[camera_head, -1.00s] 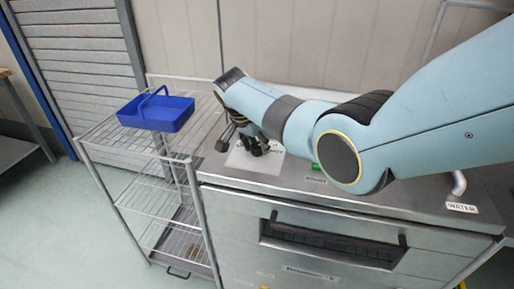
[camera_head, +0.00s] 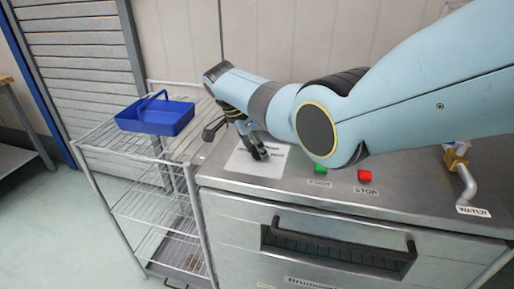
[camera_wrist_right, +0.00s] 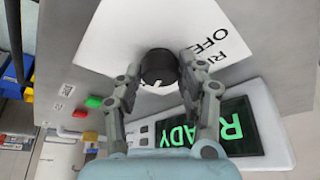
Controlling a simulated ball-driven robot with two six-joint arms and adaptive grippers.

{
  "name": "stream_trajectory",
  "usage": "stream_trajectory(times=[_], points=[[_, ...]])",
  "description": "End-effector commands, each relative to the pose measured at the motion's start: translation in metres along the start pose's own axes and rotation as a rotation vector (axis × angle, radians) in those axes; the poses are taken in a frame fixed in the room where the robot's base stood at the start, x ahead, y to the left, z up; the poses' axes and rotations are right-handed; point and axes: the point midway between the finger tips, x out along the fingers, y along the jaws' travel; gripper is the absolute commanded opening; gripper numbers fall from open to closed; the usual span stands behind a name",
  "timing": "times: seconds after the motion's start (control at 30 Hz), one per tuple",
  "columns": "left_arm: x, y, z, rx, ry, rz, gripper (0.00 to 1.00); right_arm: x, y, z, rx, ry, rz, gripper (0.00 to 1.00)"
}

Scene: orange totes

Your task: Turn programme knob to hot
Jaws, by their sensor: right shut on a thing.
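The programme knob (camera_wrist_right: 158,66) is a dark round knob on a white label plate (camera_wrist_right: 108,38) in the right wrist view. The letters OFF and part of another word show on the plate. My right gripper (camera_wrist_right: 160,74) has its two fingers on either side of the knob and is shut on it. In the head view my right gripper (camera_head: 258,152) is low over the label plate (camera_head: 270,168), and the knob is hidden there. Where the knob points cannot be told. My left gripper is not in view.
A green button (camera_head: 320,169) and a red STOP button (camera_head: 364,176) sit on the steel machine top. A WATER pipe (camera_head: 468,186) stands at the right. A display (camera_wrist_right: 250,128) reads READY. A blue basket (camera_head: 157,118) is on the wire rack at the left.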

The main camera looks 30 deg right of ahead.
Motion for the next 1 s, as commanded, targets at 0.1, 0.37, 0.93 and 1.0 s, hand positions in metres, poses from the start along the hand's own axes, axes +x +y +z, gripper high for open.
stream_trajectory(times=[0.1, 0.37, 0.93, 1.0], points=[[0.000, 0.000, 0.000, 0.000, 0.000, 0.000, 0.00, 0.000, 0.000, 0.000, 0.002, 0.000, -0.001, 0.07], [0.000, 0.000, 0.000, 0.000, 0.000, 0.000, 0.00, 0.000, 0.000, 0.000, 0.001, 0.000, -0.001, 0.56], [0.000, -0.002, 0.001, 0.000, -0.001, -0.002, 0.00, -0.037, -0.001, 0.000, 0.001, -0.001, -0.005, 0.61], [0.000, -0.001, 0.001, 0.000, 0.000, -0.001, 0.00, -0.054, -0.001, 0.000, 0.001, 0.000, -0.005, 0.61]])
